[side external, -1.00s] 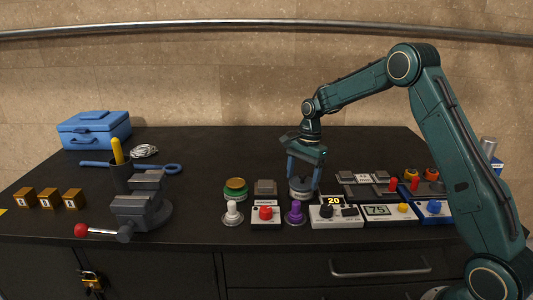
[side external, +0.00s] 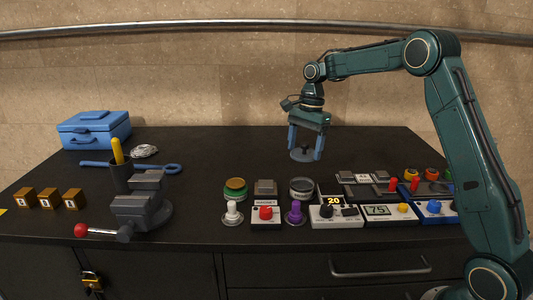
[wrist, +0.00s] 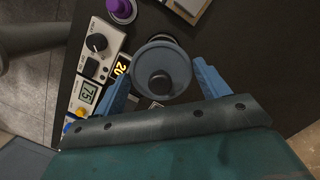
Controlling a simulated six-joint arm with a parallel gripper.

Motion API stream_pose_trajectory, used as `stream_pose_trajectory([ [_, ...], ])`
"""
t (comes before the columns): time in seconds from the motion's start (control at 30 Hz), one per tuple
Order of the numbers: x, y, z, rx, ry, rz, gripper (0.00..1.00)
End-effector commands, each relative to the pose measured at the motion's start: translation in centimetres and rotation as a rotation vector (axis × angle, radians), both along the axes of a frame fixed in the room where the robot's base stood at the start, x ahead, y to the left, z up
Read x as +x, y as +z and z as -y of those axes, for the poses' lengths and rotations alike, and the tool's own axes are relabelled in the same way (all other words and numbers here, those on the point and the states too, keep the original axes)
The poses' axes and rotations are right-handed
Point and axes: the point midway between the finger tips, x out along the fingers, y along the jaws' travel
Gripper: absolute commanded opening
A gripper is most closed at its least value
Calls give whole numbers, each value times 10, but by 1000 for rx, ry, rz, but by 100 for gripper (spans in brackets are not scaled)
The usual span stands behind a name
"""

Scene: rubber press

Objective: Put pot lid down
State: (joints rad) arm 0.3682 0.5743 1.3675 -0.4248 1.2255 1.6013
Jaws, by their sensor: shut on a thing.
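The pot lid (side external: 305,155), a round grey-blue disc with a dark knob, hangs level in the air in the side view. My gripper (side external: 305,153) points down with its two blue fingers on either side of the lid and is shut on it. In the wrist view the lid (wrist: 172,50) is seen from above between the fingers. The small round pot (side external: 301,188) stands on the black bench, below and in front of the lid, apart from it.
Several control boxes, including one reading 20 (side external: 335,213) and one reading 75 (side external: 377,209), stand at the front right. A purple knob (side external: 295,212) and a green-based button (side external: 236,188) are near the pot. A vise (side external: 142,205) stands left. The back middle of the bench is clear.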

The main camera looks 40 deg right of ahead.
Motion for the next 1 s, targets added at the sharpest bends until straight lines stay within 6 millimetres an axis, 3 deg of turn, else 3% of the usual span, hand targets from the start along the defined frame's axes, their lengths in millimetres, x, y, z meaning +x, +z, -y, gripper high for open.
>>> stream_pose_trajectory([
  [0.67, 1, 1, 1, -1, -10, -1, 52],
  [1.0, 19, -8, 9, -11, -204, -4, 52],
])
